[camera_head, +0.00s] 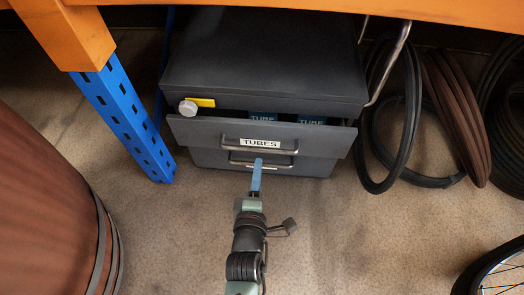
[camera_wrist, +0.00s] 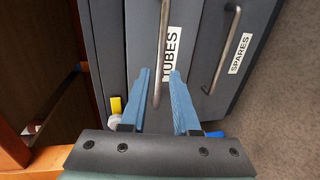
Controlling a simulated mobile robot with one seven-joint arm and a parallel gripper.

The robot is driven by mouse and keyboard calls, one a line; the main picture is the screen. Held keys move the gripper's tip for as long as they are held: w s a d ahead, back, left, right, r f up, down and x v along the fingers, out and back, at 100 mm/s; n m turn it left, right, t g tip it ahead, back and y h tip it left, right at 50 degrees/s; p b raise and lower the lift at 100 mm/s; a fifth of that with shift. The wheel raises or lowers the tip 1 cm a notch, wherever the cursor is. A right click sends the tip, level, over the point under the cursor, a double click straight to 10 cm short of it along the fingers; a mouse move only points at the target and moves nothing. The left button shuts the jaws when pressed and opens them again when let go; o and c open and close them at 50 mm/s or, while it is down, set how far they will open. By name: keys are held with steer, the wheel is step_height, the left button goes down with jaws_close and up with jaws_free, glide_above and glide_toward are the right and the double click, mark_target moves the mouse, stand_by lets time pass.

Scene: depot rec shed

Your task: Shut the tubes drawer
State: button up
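The tubes drawer (camera_head: 195,130) is the upper drawer of a dark grey cabinet (camera_head: 270,55). It is pulled out, and boxes marked TUBE (camera_head: 263,117) show inside behind its front. Its front, with a white TUBES label, also shows in the wrist view (camera_wrist: 139,30). A metal bar handle (camera_wrist: 163,45) crosses the front. My gripper (camera_head: 257,165) is at the handle from the front. In the wrist view my gripper's blue fingers (camera_wrist: 158,75) are apart, with the handle's end between them. I cannot tell whether either finger touches it.
The spares drawer (camera_wrist: 212,62) below has its own bar handle. A blue post (camera_head: 125,120) stands left. Hoses or tyres (camera_head: 400,110) hang right. Floor (camera_head: 350,240) in front is clear.

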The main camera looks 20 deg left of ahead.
mark_target(261, 151)
steer(key=shift+b+x, duration=1.95)
steer(key=shift+x, duration=2.05)
jaws_close()
